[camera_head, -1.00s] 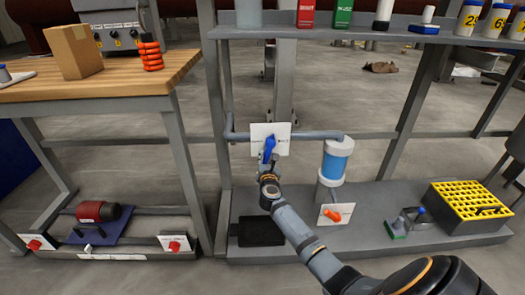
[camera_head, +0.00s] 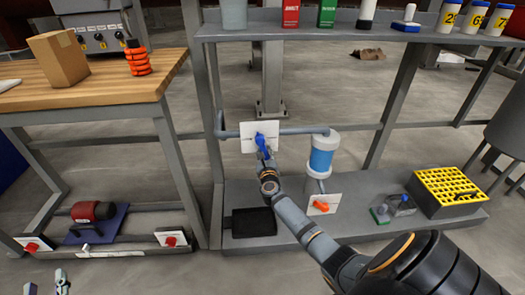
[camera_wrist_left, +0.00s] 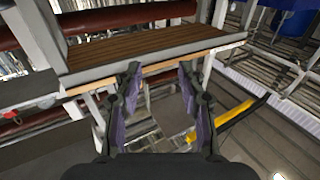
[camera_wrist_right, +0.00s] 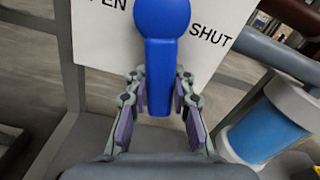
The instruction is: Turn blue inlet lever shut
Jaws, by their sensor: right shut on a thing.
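The blue inlet lever (camera_head: 262,143) is mounted on a white plate (camera_head: 247,146) on the grey pipe under the shelf. It points mostly down, leaning slightly right in the head view. In the right wrist view the lever (camera_wrist_right: 161,75) hangs from its round hub between the words ending "PEN" at left and "SHUT" at right. My right gripper (camera_wrist_right: 161,92) is shut on the lever's lower part, one finger on each side. My left gripper (camera_head: 45,284) shows at the bottom left edge, away from the lever. In the left wrist view its fingers (camera_wrist_left: 160,78) are apart and empty.
A blue-banded filter housing (camera_head: 321,155) stands right of the lever, with an orange lever (camera_head: 320,206) on a plate below. A yellow-topped crate (camera_head: 450,188) sits further right on the lower shelf. A wooden bench (camera_head: 110,85) stands at left.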

